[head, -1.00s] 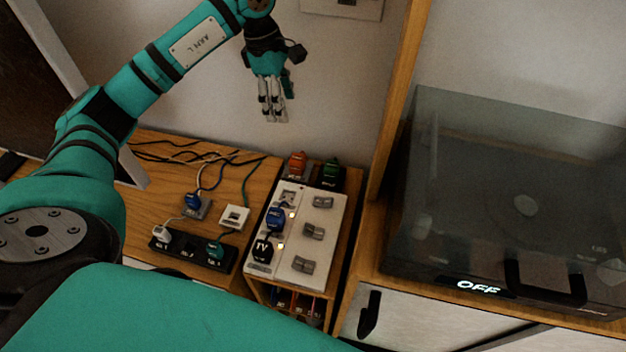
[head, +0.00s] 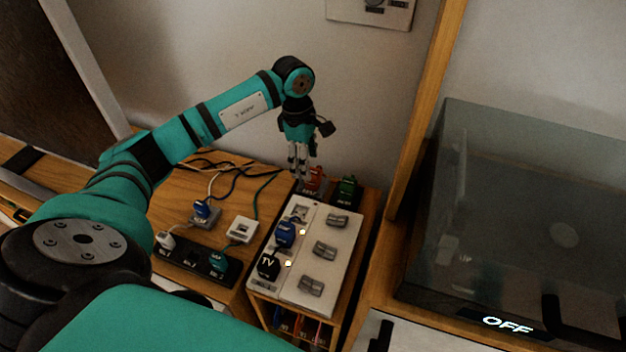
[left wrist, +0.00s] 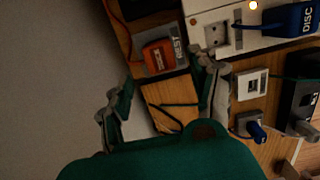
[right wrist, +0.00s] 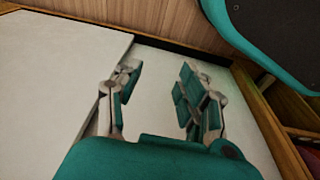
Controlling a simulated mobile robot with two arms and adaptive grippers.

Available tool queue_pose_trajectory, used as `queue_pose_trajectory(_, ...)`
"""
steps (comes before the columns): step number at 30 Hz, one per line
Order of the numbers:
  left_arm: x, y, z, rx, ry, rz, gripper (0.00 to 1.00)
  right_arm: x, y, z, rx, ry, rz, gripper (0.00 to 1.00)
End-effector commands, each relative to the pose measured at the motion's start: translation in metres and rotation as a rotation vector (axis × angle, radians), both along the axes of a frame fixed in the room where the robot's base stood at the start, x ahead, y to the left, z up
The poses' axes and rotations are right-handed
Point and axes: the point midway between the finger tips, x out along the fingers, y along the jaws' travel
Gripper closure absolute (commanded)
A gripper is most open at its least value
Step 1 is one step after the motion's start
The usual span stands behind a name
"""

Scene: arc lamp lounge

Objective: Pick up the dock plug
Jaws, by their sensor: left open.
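No label reading "dock" is legible, so I cannot tell which plug is the dock plug. An orange-red plug (head: 315,178) sits on a rest pad behind the white switch panel; it also shows in the left wrist view (left wrist: 158,56), beside the word REST. A green plug (head: 346,190) sits right of it. A blue plug (head: 285,233), labelled DISC in the left wrist view (left wrist: 292,18), and a black TV plug (head: 268,264) are in the panel. My left gripper (head: 299,168) is open and empty, above and just left of the orange-red plug. My right gripper (right wrist: 158,75) is open and empty.
A black power strip (head: 195,260) holds a white plug (head: 166,240) and a teal plug (head: 218,263). Another blue plug (head: 202,209) and a white socket (head: 242,229) are nearby. Loose cables lie behind. A dark glass-covered unit reading OFF (head: 507,325) stands right.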

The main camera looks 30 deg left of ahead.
Motion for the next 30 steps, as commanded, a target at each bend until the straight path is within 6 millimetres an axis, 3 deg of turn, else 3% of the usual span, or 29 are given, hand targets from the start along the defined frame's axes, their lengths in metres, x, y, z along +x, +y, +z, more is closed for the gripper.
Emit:
queue_pose_trajectory(5, 0.0, -0.005, -0.011, -0.002, 0.0, -0.001, 0.38, 0.001, 0.0, 0.002, 0.0, -0.001, 0.0, 0.6)
queue_pose_trajectory(13, 0.001, -0.015, -0.048, -0.001, 0.001, 0.0, 0.38, 0.005, 0.001, 0.009, 0.001, -0.004, -0.001, 0.6)
queue_pose_trajectory(20, 0.001, -0.015, -0.051, 0.0, -0.001, -0.001, 0.38, 0.011, 0.002, 0.018, 0.003, -0.019, -0.002, 0.6)
queue_pose_trajectory(30, 0.001, -0.015, -0.051, 0.0, -0.001, 0.0, 0.8, 0.006, 0.001, 0.014, 0.001, -0.008, -0.002, 0.6)
